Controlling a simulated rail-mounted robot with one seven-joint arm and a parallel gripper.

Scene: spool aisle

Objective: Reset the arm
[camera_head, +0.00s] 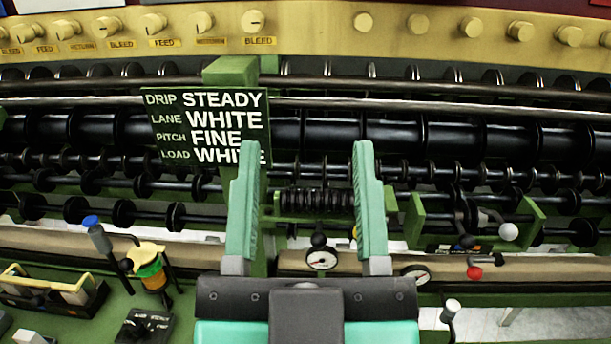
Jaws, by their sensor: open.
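My gripper (306,200) is in the lower middle of the head view. Its two green fingers stand upright and wide apart, and nothing is held between them. Behind the gap are the black rollers and a dark coiled part (315,201). A round white gauge (321,258) shows low between the fingers. The left finger covers part of a green post and the right end of a sign (210,128). My gripper's dark body hides what lies below it.
The sign reads STEADY, WHITE, FINE, WHITE. Brass knobs line a yellow panel (330,35) at the top. Levers with a blue knob (91,221), a white knob (509,232) and a red knob (474,273) stand to both sides. A black-framed tray (95,301) sits at lower left.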

